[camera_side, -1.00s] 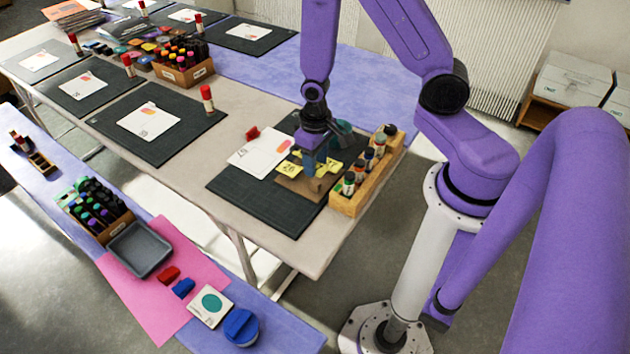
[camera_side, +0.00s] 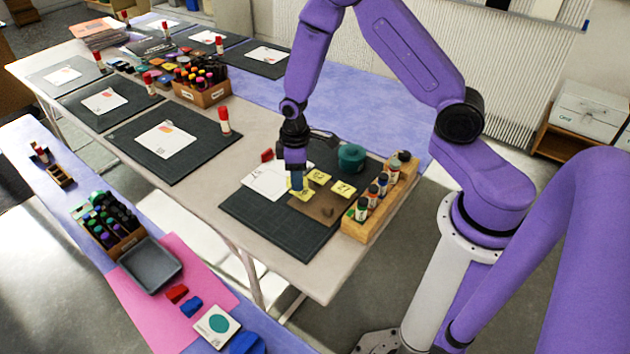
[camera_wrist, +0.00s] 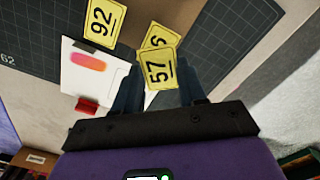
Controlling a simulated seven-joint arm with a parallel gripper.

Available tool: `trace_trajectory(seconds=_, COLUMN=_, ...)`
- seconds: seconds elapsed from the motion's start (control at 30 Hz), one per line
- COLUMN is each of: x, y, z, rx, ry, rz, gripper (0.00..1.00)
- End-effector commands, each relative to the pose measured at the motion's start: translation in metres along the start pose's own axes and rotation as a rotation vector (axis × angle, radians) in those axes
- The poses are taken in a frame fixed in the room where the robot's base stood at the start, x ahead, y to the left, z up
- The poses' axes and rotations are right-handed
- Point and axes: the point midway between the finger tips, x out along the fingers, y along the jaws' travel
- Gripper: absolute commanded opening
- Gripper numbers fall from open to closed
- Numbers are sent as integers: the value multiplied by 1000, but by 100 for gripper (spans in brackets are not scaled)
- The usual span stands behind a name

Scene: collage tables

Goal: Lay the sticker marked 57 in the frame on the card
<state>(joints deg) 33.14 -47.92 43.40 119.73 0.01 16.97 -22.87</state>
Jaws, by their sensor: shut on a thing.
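A yellow sticker marked 57 (camera_wrist: 160,68) is pinched between the blue fingertips of my gripper (camera_wrist: 158,88) in the wrist view. The white card (camera_wrist: 88,68) with a pink-orange patch lies to the left of the fingers. In the side view the card (camera_side: 262,182) lies on the dark mat, left of my gripper (camera_side: 297,184), which points down near the card's right edge. The frame on the card is not clear. A sticker marked 92 (camera_wrist: 102,22) and another sticker (camera_wrist: 160,37), partly covered by the 57, lie beyond on the brown board (camera_side: 325,210).
A wooden rack of small bottles (camera_side: 352,231) stands right of the board. A teal pot (camera_side: 351,158) stands behind it. The front of the dark mat (camera_side: 275,229) is clear.

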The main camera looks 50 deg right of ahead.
Motion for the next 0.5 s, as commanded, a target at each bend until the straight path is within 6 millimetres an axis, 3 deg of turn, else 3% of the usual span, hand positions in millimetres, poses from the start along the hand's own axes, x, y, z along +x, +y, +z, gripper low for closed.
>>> trace_trajectory(seconds=0.2, x=2, y=27, z=-33, rx=-313, ry=1, rz=1, gripper=26)
trace_trajectory(seconds=0.5, x=2, y=60, z=-67, rx=-716, ry=0, rz=-1, gripper=26)
